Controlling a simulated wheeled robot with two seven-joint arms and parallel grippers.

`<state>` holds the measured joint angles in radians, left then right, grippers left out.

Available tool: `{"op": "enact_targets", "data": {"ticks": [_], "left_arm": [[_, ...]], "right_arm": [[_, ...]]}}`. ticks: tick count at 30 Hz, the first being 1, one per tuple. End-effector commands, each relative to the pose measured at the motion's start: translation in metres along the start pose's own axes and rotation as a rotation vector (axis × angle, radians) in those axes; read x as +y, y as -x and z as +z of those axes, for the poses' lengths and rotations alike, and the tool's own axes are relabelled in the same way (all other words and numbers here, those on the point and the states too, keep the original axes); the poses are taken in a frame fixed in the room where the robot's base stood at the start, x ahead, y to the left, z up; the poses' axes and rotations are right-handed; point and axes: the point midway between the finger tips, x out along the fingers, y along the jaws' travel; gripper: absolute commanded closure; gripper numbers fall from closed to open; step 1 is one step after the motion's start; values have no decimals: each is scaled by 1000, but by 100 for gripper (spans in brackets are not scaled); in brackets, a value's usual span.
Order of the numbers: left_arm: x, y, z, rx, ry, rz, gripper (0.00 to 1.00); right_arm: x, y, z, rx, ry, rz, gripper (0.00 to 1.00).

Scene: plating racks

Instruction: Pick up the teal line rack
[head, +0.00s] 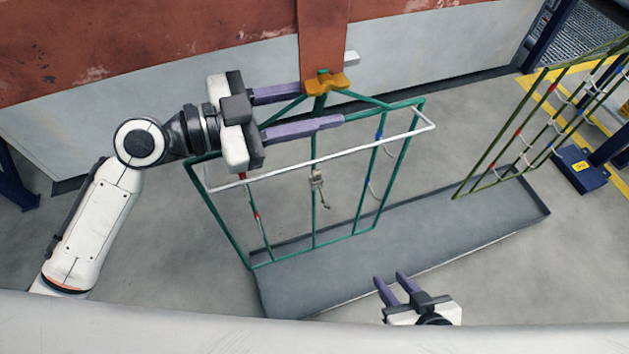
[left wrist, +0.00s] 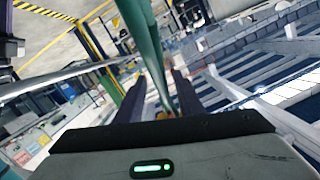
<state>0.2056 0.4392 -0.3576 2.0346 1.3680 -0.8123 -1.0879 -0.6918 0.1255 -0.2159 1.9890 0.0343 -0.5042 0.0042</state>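The teal line rack (head: 250,262) hangs upright in the head view from a yellow-orange hook (head: 327,85) at the rust-red post. It is a tube frame with a white bar along its top and small parts on its inner rods. My left gripper (head: 320,105) is at the rack's top, its purple fingers open on either side of the teal centre tube below the hook. In the left wrist view, the teal tube (left wrist: 150,50) runs between the two fingers; whether they touch it is unclear. My right gripper (head: 390,278) is open and empty at the bottom of the head view, apart from the rack.
A grey shallow tray (head: 430,225) lies on the floor below the rack. An olive rack (head: 490,145) with several small parts stands over the tray's right end. A blue box (head: 580,170) sits at far right. A wall (head: 430,45) is close behind the teal rack.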

Motion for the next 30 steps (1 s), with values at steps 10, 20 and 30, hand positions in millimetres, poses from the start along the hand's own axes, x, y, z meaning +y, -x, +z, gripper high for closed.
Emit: {"op": "enact_targets", "data": {"ticks": [10,20,30], "left_arm": [[-3,-44,-2,1,1,0,66],[-3,-45,-1,0,0,0,81],[-3,-44,-1,0,-1,0,100]], "right_arm": [[3,7,-8,7,-6,6,69],[4,6,-10,10,-5,7,69],[5,6,-9,8,-2,8,69]]}}
